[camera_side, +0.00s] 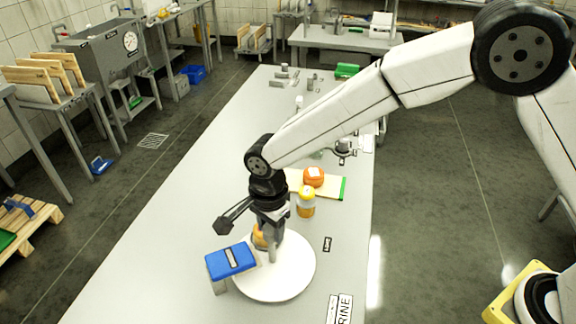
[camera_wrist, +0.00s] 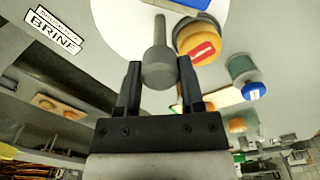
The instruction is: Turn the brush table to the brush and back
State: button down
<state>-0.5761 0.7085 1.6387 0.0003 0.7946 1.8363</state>
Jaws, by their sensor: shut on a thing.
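The brush table is a white round disc (camera_side: 293,280) on the long grey table, and it also shows in the wrist view (camera_wrist: 118,22). A grey peg (camera_wrist: 158,62) stands up from it. My gripper (camera_wrist: 160,75) is shut on this peg, a finger on each side; in the side view my gripper (camera_side: 270,250) points down over the disc. The blue brush (camera_side: 230,260) sits on a grey post at the disc's left edge. A yellow-orange cheese wheel (camera_wrist: 200,40) with a red label lies beside the peg, close to the brush; in the side view it is mostly hidden.
A BRINE label (camera_side: 341,310) lies at the front right. The table left of the disc is clear.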

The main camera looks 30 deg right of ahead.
jog(key=shift+m, duration=3)
jog(key=shift+c, duration=1.1)
grip_release()
jog(key=shift+r, duration=3.95)
